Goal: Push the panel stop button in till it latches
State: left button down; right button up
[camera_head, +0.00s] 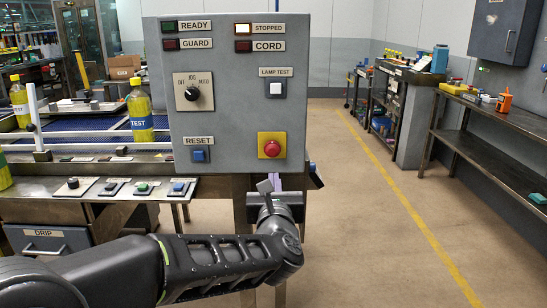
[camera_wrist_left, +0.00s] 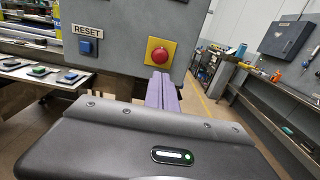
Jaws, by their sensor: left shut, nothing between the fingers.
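The panel stop button is a red mushroom head (camera_head: 271,148) on a yellow plate (camera_head: 263,139), low on the right of the grey panel (camera_head: 232,100). The button also shows in the left wrist view (camera_wrist_left: 160,55). My left gripper (camera_head: 272,183) is just below the button in the head view, its arm coming in from the lower left. In the left wrist view its purple fingers (camera_wrist_left: 161,92) are shut with nothing between them and point up toward the button. I cannot tell exactly how far the tips are from it; no contact shows. My right gripper is not in view.
The panel also has a blue RESET button (camera_head: 199,155), a selector knob (camera_head: 192,93), a LAMP TEST button (camera_head: 275,88) and a lit STOPPED lamp (camera_head: 243,29). A conveyor with yellow bottles (camera_head: 140,112) stands left. A bench (camera_head: 490,140) stands right, with open floor between.

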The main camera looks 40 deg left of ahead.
aim_at(272, 152)
pick_arm(q)
jog(key=p+x, duration=0.3)
jog(key=x, duration=1.1)
jog(key=shift+p, duration=0.4)
